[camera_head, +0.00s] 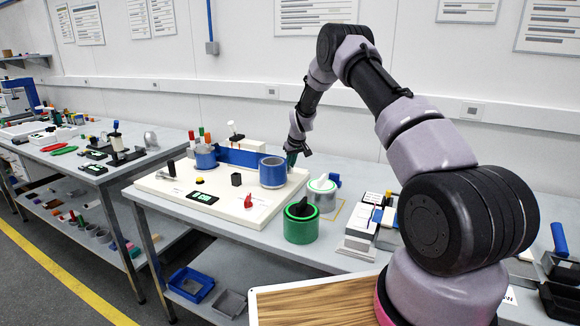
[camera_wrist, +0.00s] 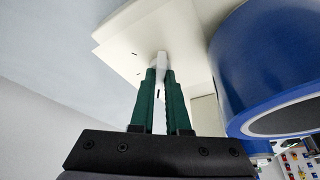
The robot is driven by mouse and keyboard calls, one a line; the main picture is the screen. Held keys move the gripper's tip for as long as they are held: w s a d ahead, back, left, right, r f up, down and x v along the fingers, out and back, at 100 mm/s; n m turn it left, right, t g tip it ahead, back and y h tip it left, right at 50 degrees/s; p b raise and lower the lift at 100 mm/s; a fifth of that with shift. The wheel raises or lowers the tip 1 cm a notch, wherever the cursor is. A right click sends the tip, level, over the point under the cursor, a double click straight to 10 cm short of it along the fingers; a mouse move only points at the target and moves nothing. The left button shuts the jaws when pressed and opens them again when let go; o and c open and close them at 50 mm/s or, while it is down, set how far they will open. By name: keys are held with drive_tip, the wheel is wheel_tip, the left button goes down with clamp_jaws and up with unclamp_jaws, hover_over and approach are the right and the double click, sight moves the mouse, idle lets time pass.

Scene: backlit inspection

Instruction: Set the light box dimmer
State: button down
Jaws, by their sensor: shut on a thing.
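The cream-coloured box (camera_head: 165,187) lies on the bench and bears several controls and blue cylinders. My gripper (camera_head: 291,163) is at its back right corner, behind the large blue cylinder (camera_head: 272,172). In the wrist view, the green fingers of my gripper (camera_wrist: 161,78) are closed on a small white knob (camera_wrist: 162,58) at a cream surface (camera_wrist: 135,35). It may be the dimmer; no label or scale can be read there. The blue cylinder (camera_wrist: 275,65) is close on the right in that view. In the head view the knob is hidden.
A red knob (camera_head: 248,202) and a lit green display (camera_head: 202,198) are on the box's front. A green pot (camera_head: 301,225) and a white-topped pot (camera_head: 322,192) stand right of it. Another bench (camera_head: 60,165) with parts is at left.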

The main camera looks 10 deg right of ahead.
drive_tip(key=m+h, duration=0.1)
drive_tip(key=m, duration=0.1)
drive_tip(key=m+h, duration=0.1)
drive_tip(key=m, duration=0.2)
drive_tip(key=shift+a, duration=0.35)
drive_tip(key=m, duration=0.2)
drive_tip(key=m+h, duration=0.1)
drive_tip(key=m, duration=0.1)
drive_tip(key=m+h, duration=0.1)
drive_tip(key=m, duration=0.1)
drive_tip(key=shift+w+a+g, duration=0.1)
drive_tip(key=shift+a+g, duration=0.15)
drive_tip(key=shift+g, duration=0.05)
drive_tip(key=m, duration=0.2)
drive_tip(key=m+g+h, duration=0.1)
drive_tip(key=m, duration=0.1)
drive_tip(key=m+g, duration=0.1)
drive_tip(key=m, duration=0.1)
drive_tip(key=shift+w+a+f+m+h, duration=0.15)
drive_tip(key=shift+w+m+h, duration=0.1)
drive_tip(key=shift+m+h, duration=0.15)
drive_tip(key=shift+w+m+g, duration=0.15)
drive_tip(key=shift+m+g, duration=0.35)
drive_tip(key=shift+m, duration=0.8)
drive_tip(key=shift+w+m+g, duration=0.1)
drive_tip(key=shift+m+g, duration=0.4)
drive_tip(key=shift+m, duration=0.8)
drive_tip(key=shift+a, duration=0.1)
drive_tip(key=c, duration=0.9)
unclamp_jaws()
